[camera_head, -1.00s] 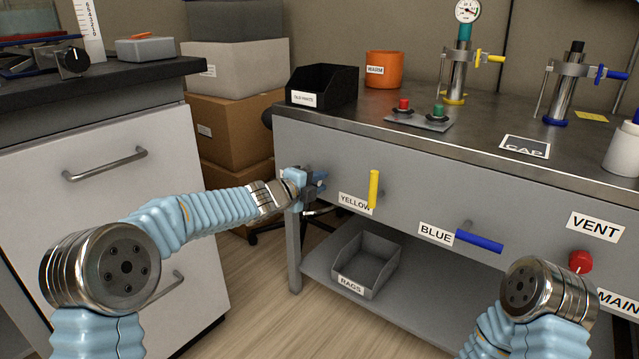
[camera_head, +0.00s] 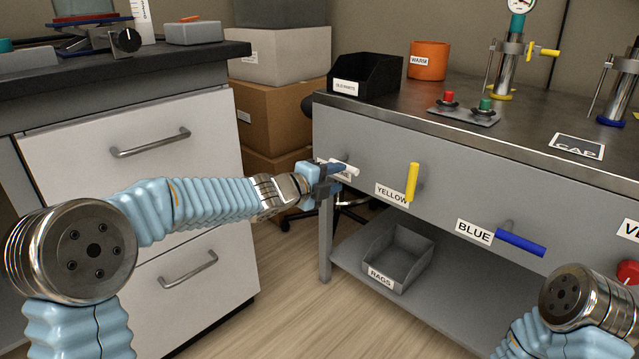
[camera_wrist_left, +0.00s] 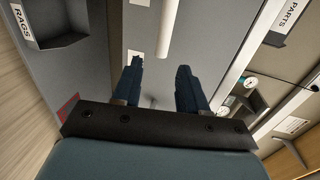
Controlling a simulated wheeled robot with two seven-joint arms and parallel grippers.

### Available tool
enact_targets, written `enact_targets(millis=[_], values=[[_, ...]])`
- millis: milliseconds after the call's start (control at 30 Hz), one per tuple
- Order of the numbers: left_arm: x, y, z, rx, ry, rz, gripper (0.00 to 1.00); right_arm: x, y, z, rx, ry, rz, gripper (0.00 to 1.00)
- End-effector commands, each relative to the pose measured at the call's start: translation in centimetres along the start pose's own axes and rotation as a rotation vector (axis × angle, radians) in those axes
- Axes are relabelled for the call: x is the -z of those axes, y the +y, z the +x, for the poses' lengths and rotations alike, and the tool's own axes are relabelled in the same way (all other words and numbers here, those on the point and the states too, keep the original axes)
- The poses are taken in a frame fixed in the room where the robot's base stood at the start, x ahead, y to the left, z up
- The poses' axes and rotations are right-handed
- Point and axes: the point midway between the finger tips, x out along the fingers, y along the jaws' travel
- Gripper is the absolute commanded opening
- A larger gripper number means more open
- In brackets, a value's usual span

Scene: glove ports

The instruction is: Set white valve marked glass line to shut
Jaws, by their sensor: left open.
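The white valve handle (camera_head: 345,169) sticks out at the left end of the bench's grey front panel. It lies roughly sideways, with a white label behind it mostly hidden by my gripper. My left gripper (camera_head: 328,180) is open in front of that end of the panel, close to the handle. In the left wrist view the white handle (camera_wrist_left: 166,28) appears just beyond the open fingertips of my left gripper (camera_wrist_left: 160,68), roughly in line with the gap; I see no grip on it. A small white label (camera_wrist_left: 134,55) shows by the left fingertip. My right gripper is out of view.
A yellow handle (camera_head: 412,182), upright, and a blue handle (camera_head: 520,242), sideways, stick out farther right on the panel. A grey rags bin (camera_head: 400,258) stands on the lower shelf.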

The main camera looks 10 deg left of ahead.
Motion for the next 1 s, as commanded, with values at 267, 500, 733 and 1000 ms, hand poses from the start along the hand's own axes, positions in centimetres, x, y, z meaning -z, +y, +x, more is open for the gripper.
enact_targets(millis=[267, 500, 733, 1000], values=[[0.0, -0.1, -5.0, -0.001, -0.001, -0.001, 0.42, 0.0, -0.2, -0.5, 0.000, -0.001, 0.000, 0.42], [0.0, 0.1, -5.8, -0.001, 0.001, 0.000, 0.42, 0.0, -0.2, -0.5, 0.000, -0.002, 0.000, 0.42], [0.0, 0.6, -5.6, -0.009, 0.000, -0.022, 0.42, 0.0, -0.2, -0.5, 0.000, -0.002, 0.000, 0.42], [1.2, 16.1, -4.1, -0.232, -0.085, -0.639, 0.42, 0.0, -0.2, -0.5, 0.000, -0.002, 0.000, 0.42]])
